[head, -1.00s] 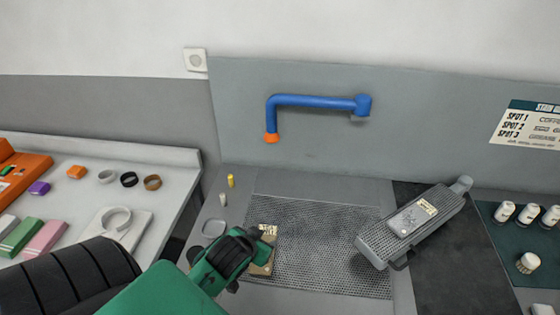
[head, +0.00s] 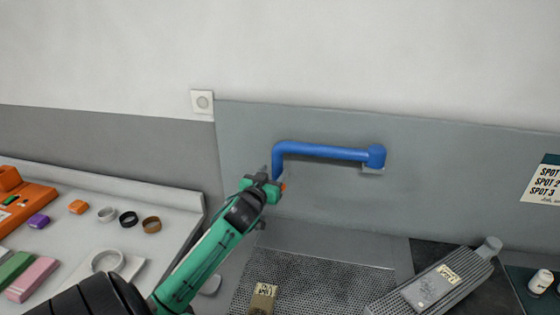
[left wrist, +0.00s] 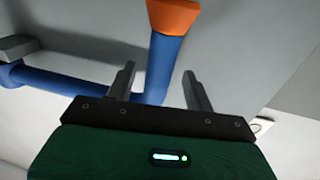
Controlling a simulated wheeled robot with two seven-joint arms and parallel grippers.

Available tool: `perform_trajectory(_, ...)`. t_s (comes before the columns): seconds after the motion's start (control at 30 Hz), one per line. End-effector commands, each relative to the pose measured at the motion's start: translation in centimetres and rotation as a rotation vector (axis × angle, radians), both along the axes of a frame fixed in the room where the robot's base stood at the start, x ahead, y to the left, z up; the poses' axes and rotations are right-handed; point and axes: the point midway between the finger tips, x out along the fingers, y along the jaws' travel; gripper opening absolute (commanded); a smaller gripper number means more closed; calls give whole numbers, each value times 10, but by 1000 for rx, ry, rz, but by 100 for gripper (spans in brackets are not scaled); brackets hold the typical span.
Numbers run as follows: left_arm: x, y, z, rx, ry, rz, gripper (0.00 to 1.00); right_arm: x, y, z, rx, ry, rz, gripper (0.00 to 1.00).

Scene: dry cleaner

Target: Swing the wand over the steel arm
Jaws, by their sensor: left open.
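The wand (head: 325,153) is a blue bent tube on the grey wall panel, with its pivot at the right end and its short leg hanging down at the left. Its orange tip (left wrist: 173,17) shows in the left wrist view. My open left gripper (head: 275,178) is at the hanging leg, just above the orange tip. In the left wrist view the blue leg stands between the two fingers (left wrist: 159,75); contact cannot be told. The steel arm (head: 460,284) is a grey perforated board at lower right, with a grey garment piece (head: 430,288) on it.
A perforated work surface (head: 330,280) lies below the wand, with a tan labelled block (head: 263,298) on it. A left counter (head: 170,200) holds rings, coloured blocks and an orange holder. A switch (head: 202,102) is on the wall.

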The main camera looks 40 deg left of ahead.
Motion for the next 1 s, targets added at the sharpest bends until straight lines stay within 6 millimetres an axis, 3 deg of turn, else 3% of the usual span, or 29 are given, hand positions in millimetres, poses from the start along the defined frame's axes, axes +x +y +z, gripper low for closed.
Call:
perform_trajectory(0.17, 29, 11, 3, 0, 0, 1, 53, 18, 1, 14, 2, -23, 0, 32)
perform_trajectory(0.33, 47, 17, 1, 0, 0, 1, 53, 19, 3, 19, 4, -25, 0, 32)
perform_trajectory(0.77, 55, 19, -1, 0, 1, 0, 53, 12, 10, 20, 11, -15, -1, 32)
perform_trajectory(1.0, 55, 19, -1, 0, 1, 0, 10, 11, 7, 20, 8, -15, 0, 32)
